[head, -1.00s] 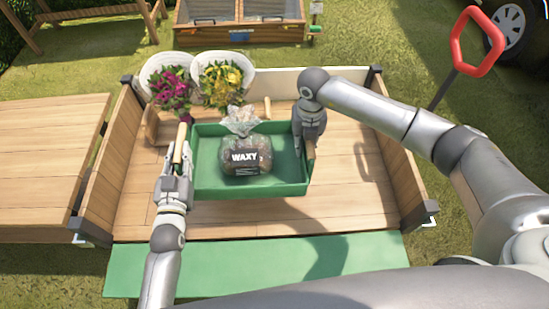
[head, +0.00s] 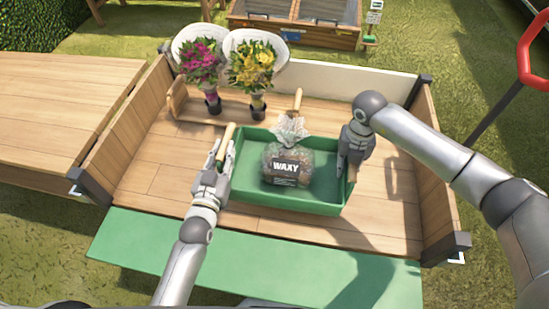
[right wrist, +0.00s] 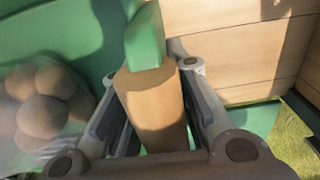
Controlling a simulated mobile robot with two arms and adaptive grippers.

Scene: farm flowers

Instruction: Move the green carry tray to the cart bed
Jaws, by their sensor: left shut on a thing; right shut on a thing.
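The green carry tray (head: 290,203) is over the plank floor of the cart bed (head: 150,180). I cannot tell whether its base touches the boards. A clear bag of brown potatoes labelled "WAXY" (head: 287,167) is in it. My left gripper (head: 219,158) is shut on the tray's left wooden handle (head: 227,138). My right gripper (head: 349,166) is shut on the right handle, mostly hidden in the head view. In the right wrist view, that handle (right wrist: 152,105) is between the fingers, with the bag at left.
Pink flowers (head: 201,60) and yellow flowers (head: 253,63) stand at the bed's back left, near a wooden end piece (head: 177,97). Side boards edge the bed. A green panel (head: 250,260) lies along its front. Bare boards show left and right of the tray.

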